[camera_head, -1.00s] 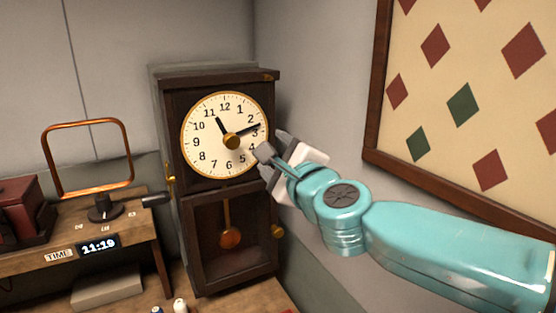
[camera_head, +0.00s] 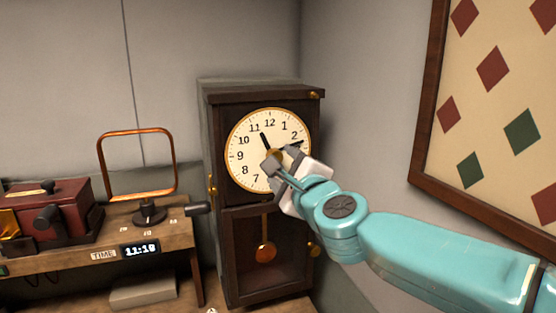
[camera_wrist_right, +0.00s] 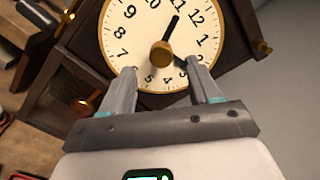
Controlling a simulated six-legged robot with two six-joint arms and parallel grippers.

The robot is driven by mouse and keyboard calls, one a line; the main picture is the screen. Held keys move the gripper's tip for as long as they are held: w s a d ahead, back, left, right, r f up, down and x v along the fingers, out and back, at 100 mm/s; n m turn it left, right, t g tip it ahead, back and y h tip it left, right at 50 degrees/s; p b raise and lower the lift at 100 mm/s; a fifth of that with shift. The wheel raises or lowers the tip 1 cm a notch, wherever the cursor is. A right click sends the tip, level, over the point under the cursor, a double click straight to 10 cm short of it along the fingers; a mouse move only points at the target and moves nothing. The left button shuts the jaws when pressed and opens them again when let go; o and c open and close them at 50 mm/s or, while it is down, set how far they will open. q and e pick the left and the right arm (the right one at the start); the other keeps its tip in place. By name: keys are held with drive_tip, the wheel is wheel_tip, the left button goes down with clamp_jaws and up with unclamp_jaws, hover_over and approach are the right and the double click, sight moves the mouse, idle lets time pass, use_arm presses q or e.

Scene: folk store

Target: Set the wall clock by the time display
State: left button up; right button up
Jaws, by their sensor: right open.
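The wall clock (camera_head: 243,172) is a cream dial with a gold rim in a dark wooden case. Its short hand (camera_head: 265,142) points near 11, and its long hand (camera_head: 295,144) points between 2 and 3. A brass knob (camera_wrist_right: 162,55) sits at the dial's centre. My right gripper (camera_head: 279,164) is in front of the lower right of the dial, hiding some numerals and part of the knob. In the wrist view its two fingers are spread, with the knob just beyond and between them. The time display (camera_head: 140,249) reads 11:19. My left gripper is not in view.
A wooden desk (camera_head: 187,236) at left carries a copper loop (camera_head: 137,131) on a dark dial and a red box (camera_head: 57,203). A pendulum (camera_head: 265,252) hangs in the case below the dial. A framed diamond-pattern board (camera_head: 429,115) is on the right wall.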

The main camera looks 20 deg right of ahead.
drive_tip(key=w, duration=0.5)
drive_tip(key=shift+d+p, duration=0.1)
drive_tip(key=shift+p, duration=0.3)
drive_tip(key=shift+w, duration=0.1)
drive_tip(key=c, duration=0.7)
